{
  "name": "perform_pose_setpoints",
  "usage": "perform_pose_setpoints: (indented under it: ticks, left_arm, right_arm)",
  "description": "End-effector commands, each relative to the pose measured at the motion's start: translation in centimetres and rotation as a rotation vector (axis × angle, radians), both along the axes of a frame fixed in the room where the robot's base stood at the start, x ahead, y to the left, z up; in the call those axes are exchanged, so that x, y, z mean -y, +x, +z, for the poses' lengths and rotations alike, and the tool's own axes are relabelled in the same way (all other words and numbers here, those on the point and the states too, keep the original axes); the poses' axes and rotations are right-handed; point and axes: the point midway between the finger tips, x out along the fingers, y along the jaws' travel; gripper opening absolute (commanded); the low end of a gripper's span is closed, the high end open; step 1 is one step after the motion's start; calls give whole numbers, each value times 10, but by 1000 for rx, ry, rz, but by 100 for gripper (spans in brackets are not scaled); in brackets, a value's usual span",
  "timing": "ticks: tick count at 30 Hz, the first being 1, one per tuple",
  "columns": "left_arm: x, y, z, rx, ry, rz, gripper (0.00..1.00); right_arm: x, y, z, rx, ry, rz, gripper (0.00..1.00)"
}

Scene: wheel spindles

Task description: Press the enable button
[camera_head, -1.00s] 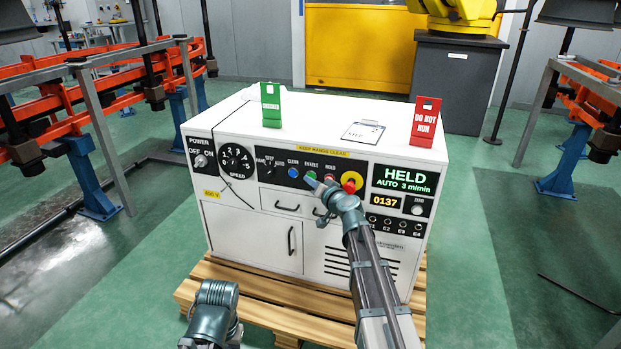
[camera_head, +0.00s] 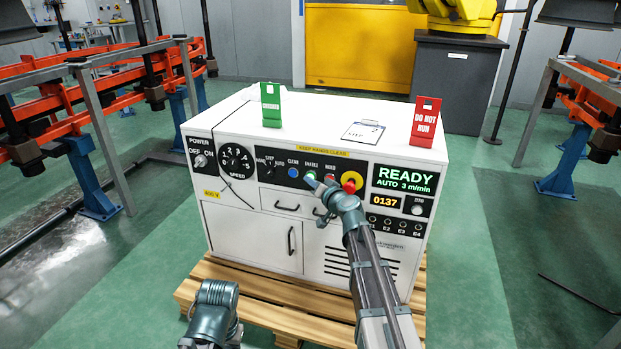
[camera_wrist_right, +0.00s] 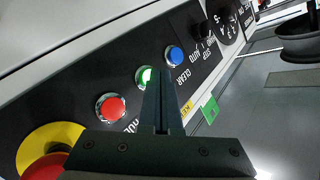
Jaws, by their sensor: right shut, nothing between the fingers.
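The green enable button (camera_head: 310,177) sits on the black strip of the white control cabinet (camera_head: 250,235), between the blue clear button (camera_head: 292,172) and the red hold button (camera_head: 329,182). My right gripper (camera_head: 313,183) is shut and empty, its tips at the enable button and partly covering it. The display (camera_head: 405,179) reads READY, AUTO 3 m/min. Part of my left arm shows at the bottom; its gripper is not visible.
A red knob on a yellow disc (camera_head: 351,182) is close right of my right gripper. A green tag (camera_head: 271,105), a clipboard (camera_head: 363,132) and a red DO NOT RUN tag (camera_head: 425,122) are on the cabinet top. The cabinet stands on a wooden pallet (camera_head: 265,308).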

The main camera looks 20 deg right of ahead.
Motion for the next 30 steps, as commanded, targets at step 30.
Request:
perform_pose_setpoints:
  ticks: [30]
  left_arm:
    - [0, 0, 0, 0, 0, 0, 0]
  right_arm:
    - [-28, -42, 0, 0, 1, 1, 0]
